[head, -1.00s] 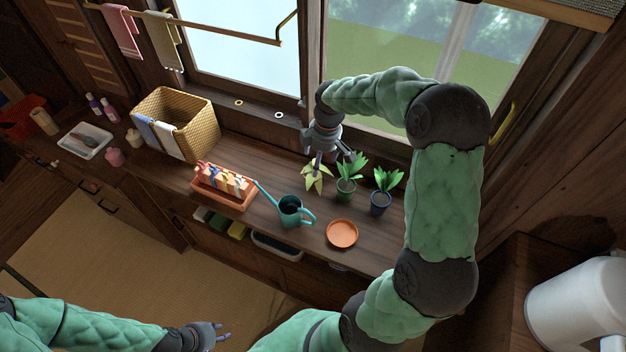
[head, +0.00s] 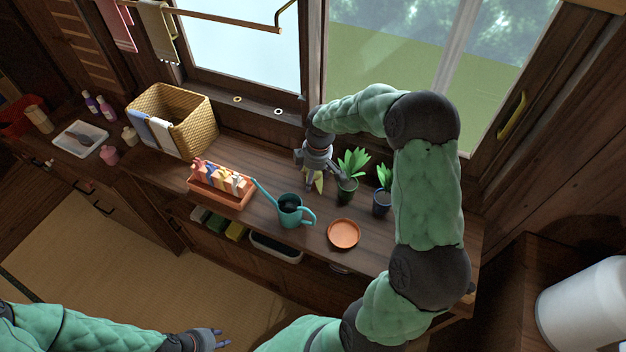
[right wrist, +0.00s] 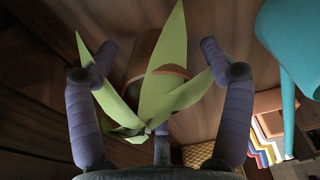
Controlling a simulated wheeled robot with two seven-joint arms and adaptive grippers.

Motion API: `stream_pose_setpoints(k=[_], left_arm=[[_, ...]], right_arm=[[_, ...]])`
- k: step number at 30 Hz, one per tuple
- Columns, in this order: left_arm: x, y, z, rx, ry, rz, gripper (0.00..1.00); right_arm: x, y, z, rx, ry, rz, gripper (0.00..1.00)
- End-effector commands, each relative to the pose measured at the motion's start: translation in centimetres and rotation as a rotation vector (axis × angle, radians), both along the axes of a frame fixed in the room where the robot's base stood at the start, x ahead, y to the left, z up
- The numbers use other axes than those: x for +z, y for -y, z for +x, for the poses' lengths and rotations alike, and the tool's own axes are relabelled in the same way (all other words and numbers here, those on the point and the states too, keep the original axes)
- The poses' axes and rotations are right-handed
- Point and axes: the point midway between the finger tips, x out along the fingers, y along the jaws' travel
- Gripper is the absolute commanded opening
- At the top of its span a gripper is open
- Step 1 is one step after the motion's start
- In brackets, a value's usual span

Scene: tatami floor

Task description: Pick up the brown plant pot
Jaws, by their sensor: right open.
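The brown plant pot (right wrist: 143,52) shows in the right wrist view behind its pale yellow-green leaves. In the head view the leaves (head: 318,183) are partly visible under my right gripper (head: 322,176), and the pot is mostly hidden. In the right wrist view my right gripper (right wrist: 150,66) is open, with its purple fingers on both sides of the leaves. I cannot tell whether the fingers touch them. My left gripper (head: 220,338) is open and empty at the bottom of the head view, away from the counter.
A dark pot with a green plant (head: 349,188) stands close to the right of my right gripper, with a blue pot (head: 381,203) beyond. A teal watering can (head: 291,212), an orange saucer (head: 343,234) and an orange tray (head: 212,193) are nearer. The window is behind.

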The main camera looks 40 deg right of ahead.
Motion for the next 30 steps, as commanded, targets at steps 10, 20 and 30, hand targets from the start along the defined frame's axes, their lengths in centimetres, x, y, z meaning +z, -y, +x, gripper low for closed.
stream_pose_setpoints(k=[10,20,30], left_arm=[[-0.27,0.0,0.01,0.0,0.0,0.0,0.3],[-0.28,0.0,0.01,0.0,0.0,0.0,0.3],[-0.06,0.0,0.01,0.0,0.0,0.0,0.3]], right_arm=[[-0.76,-0.02,0.1,-0.001,0.001,0.0,0.69],[-0.76,-0.03,0.09,-0.001,0.001,0.0,0.13],[-0.36,-0.01,0.12,-0.001,0.003,0.0,0.12]])
